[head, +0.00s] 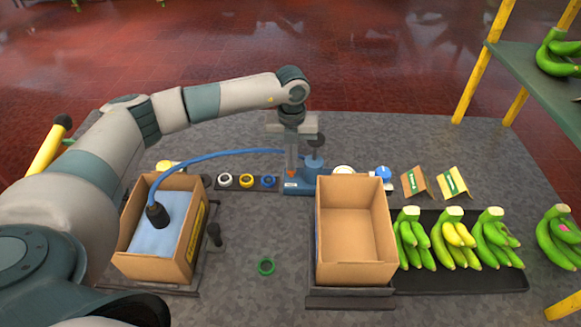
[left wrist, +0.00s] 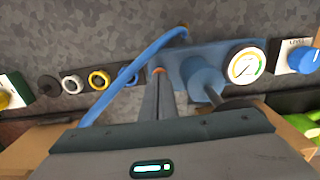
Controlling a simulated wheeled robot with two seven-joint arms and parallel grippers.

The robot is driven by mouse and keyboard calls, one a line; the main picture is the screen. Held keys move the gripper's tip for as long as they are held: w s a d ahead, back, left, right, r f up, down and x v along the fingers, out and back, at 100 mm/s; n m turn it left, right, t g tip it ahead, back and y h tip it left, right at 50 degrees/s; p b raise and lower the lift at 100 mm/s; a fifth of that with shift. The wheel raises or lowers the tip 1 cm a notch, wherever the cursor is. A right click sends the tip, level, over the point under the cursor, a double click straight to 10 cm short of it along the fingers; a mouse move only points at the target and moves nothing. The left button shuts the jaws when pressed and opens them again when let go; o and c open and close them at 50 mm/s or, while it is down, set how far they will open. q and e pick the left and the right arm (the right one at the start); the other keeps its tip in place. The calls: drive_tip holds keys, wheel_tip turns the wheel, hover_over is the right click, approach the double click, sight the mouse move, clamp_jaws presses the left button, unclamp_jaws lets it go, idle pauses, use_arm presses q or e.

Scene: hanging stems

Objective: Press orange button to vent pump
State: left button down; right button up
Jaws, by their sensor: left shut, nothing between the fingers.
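The blue pump (head: 303,186) stands at the middle back of the table, with a dark plunger handle. Its small orange button (head: 291,173) shows just below my left gripper (head: 291,166). In the left wrist view the orange button (left wrist: 158,70) peeks out just beyond the tips of my left gripper (left wrist: 158,77). The fingers are shut with nothing between them and point down at the button; I cannot tell whether they touch it. A blue hose (head: 215,157) runs from the pump to a black nozzle (head: 157,214). My right gripper is not in view.
The nozzle rests on a pale blue bag (head: 150,235) in the left carton (head: 190,262). An empty carton (head: 355,263) stands right of centre. Beside the pump are a round gauge (left wrist: 246,66), a blue knob (head: 383,173) and several coloured rings (head: 246,181). Green bananas (head: 412,240) lie at right.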

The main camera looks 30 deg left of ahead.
use_arm(q)
wheel_tip(320, 180, up, 7)
drive_tip(key=p, duration=0.3)
drive_tip(key=shift+r, duration=0.15)
idle(0.4)
idle(0.5)
